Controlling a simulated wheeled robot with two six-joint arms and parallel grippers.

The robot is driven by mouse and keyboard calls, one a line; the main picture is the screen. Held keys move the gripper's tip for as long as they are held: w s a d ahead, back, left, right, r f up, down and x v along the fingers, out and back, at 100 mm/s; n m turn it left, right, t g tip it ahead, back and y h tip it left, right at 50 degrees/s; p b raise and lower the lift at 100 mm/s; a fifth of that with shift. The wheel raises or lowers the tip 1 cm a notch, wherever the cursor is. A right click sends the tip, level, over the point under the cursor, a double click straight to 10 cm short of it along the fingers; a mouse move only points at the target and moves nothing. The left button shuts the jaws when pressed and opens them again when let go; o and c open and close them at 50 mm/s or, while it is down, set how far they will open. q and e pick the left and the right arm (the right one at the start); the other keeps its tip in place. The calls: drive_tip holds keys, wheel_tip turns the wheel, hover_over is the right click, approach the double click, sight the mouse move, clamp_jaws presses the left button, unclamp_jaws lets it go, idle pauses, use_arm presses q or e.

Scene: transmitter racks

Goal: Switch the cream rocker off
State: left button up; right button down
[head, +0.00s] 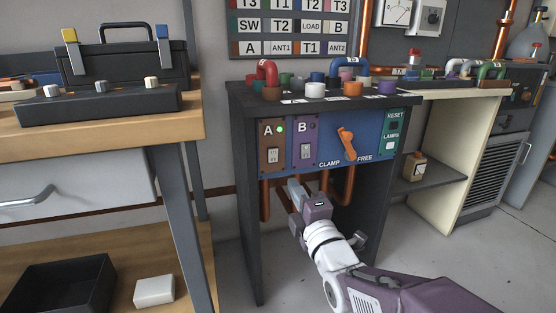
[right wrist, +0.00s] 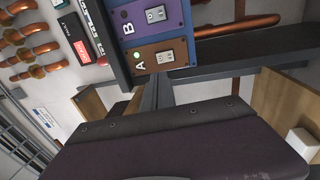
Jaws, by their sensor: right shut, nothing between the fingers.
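Two pale rocker switches sit on the front of the dark cabinet. One is on the brown panel A (head: 270,146), its rocker (head: 274,155) below a lit green lamp (head: 281,129). The other rocker (head: 306,151) is on the purple panel B (head: 303,140), whose lamp looks unlit. I cannot tell by colour which is cream. Both also show in the right wrist view, rocker A (right wrist: 165,57) and rocker B (right wrist: 156,14). My right gripper (head: 295,187) is shut and empty, below the two panels and apart from the rockers. My left gripper is not in view.
An orange handle (head: 346,142) marked CLAMP and FREE and a green RESET panel (head: 392,132) are right of panel B. Copper pipes (head: 265,200) run below the panels. Coloured plugs and cable loops stand on the cabinet top. A wooden bench (head: 190,125) is at left.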

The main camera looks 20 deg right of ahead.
sight(275, 152)
drive_tip(key=w, duration=0.4)
drive_tip(key=w+b, duration=0.1)
drive_tip(key=w, duration=0.3)
drive_tip(key=w+r+b, duration=0.1)
drive_tip(key=w, duration=0.3)
drive_tip(key=shift+w+a, duration=0.2)
drive_tip(key=shift+a, duration=0.05)
drive_tip(key=shift+w+r+b, duration=0.25)
drive_tip(key=shift+w+b, duration=0.15)
drive_tip(key=shift+w, duration=0.15)
drive_tip(key=shift+r, duration=0.1)
